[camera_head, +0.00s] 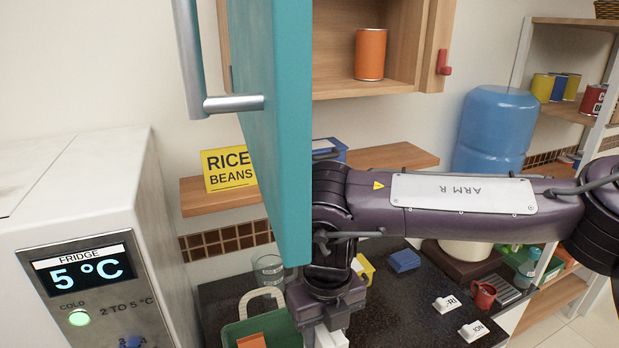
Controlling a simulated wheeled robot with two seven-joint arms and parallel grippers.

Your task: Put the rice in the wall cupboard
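The wall cupboard (390,87) is at the top centre, its inside partly showing with an orange can (370,54) in it. Its teal door (277,120) stands open towards me and hides the cupboard's left part. A yellow sign reading RICE BEANS (228,168) is on the wooden shelf left of the door. I cannot make out a rice package for sure. My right gripper (326,336) points down below the door, over the counter. Its fingertips are at the bottom edge, so I cannot tell its opening or any contents. My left gripper is out of view.
The dark counter (400,320) holds a green bin (232,332), a glass (268,268), a blue block (404,261), a red mug (483,295) and white labelled pieces (447,303). A fridge (95,220) stands left. A blue water bottle (492,125) stands behind my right arm.

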